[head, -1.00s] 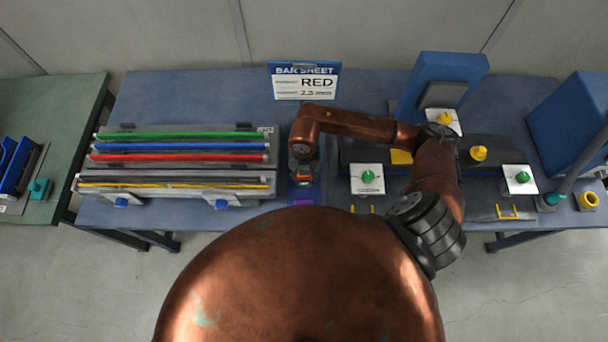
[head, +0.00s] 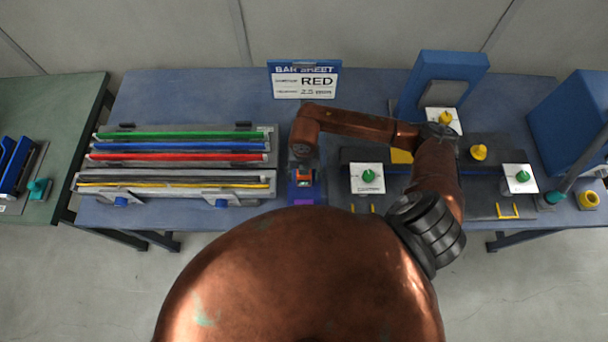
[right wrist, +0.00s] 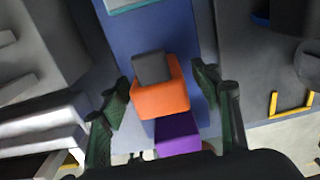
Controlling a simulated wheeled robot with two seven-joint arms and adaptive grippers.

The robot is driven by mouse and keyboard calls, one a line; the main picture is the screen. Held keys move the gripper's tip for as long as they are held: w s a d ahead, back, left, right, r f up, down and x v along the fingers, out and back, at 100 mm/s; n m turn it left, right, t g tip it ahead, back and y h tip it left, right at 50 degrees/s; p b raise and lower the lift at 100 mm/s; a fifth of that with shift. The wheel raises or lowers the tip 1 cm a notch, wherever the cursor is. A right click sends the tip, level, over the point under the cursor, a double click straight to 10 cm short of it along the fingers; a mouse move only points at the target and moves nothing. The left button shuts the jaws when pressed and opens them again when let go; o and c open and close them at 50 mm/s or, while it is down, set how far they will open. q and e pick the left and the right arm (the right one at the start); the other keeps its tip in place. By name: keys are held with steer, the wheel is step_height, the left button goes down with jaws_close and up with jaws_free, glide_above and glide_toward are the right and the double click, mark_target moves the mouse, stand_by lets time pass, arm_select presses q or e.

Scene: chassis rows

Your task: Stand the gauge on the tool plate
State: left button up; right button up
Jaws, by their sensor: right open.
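The gauge appears to be the orange block with a dark grey top (head: 304,178). It stands on the blue tool plate (head: 292,192), between the bar rack and the dark fixture. In the right wrist view the orange block (right wrist: 160,100) lies between two dark green fingers. My right gripper (head: 302,158) is open, with a finger on each side of the block and visible gaps. A purple block or patch (right wrist: 178,135) is at the near end of the plate (right wrist: 205,118). My left gripper is not in view.
The rack with green, blue, red and yellow bars (head: 125,174) is left of the plate. The dark fixture with white cards (head: 367,179) is right. The bar sheet sign (head: 304,68) stands behind. A blue block-like stand (head: 565,120) is far right.

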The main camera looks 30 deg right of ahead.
step_height(320, 180, up, 10)
steer(key=shift+r, duration=1)
